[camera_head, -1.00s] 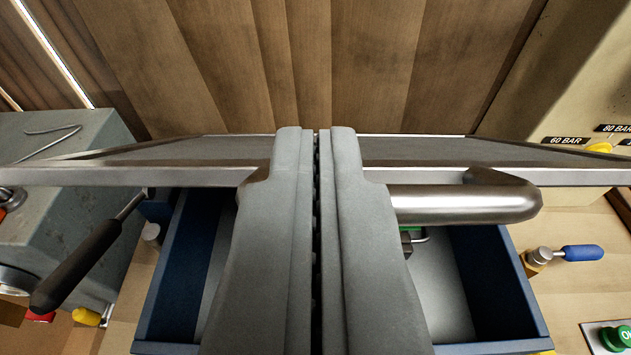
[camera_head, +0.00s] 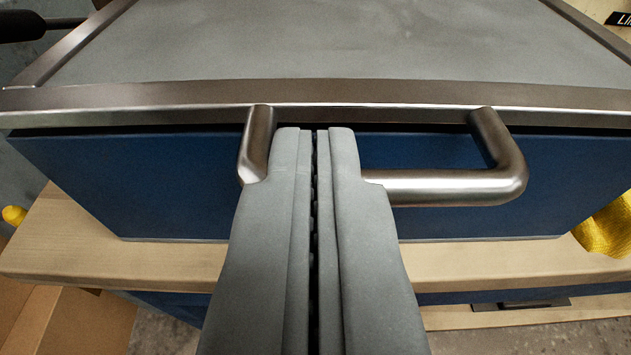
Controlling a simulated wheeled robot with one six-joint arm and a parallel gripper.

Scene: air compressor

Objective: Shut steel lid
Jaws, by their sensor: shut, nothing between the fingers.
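The steel lid (camera_head: 320,50) lies across the top of the blue box (camera_head: 90,180), its grey panel framed by a metal rim. Only a thin dark line shows between the lid's front rim and the box wall. The lid's steel handle (camera_head: 450,187) sticks out from the front rim toward me. My gripper (camera_head: 314,135) is shut with nothing in it. Its fingertips are at the front rim, over the handle's left part and hiding some of it. I cannot tell whether they touch the lid.
The box stands on a light wooden bench top (camera_head: 500,262). A yellow object (camera_head: 608,230) is at the right edge and a small yellow knob (camera_head: 14,214) at the left. A black handle (camera_head: 22,26) shows at upper left.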

